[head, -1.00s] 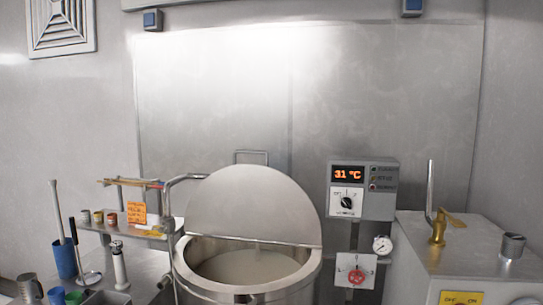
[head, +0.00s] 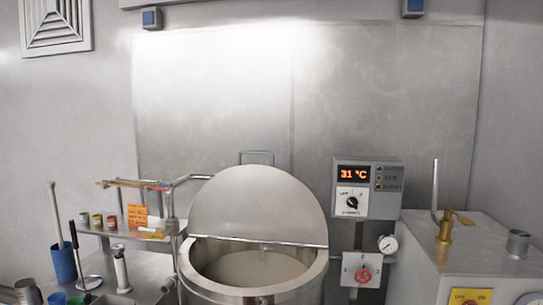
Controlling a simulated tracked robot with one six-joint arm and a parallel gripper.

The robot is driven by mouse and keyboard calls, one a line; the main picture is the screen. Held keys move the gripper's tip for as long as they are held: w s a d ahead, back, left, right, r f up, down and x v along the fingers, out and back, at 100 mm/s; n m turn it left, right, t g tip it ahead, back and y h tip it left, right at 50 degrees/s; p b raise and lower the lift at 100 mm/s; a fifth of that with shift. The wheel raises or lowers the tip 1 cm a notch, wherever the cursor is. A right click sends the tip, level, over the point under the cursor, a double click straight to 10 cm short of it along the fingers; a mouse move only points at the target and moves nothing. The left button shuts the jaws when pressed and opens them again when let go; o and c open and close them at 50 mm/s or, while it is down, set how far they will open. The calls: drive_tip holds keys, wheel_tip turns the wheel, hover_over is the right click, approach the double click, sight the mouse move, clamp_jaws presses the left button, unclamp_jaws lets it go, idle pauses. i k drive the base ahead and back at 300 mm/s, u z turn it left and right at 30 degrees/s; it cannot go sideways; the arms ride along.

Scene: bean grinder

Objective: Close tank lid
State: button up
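The tank (head: 245,297) is a round steel vessel at the lower middle of the head view, holding a pale liquid (head: 250,268). Its half-round steel lid (head: 262,206) stands raised, tilted up along a straight edge across the tank's middle. The front half of the tank's opening is uncovered. A handle-like metal frame (head: 257,158) shows just above the lid's top edge. My gripper is not in view.
A steel cabinet (head: 480,245) with a brass tap stands further right. A shelf (head: 125,233) with small jars and a blue cup (head: 63,262) are at left.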

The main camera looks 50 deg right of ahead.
sight(252, 202)
drive_tip(key=z, duration=0.05)
drive_tip(key=i, duration=0.95)
drive_tip(key=u, duration=0.05)
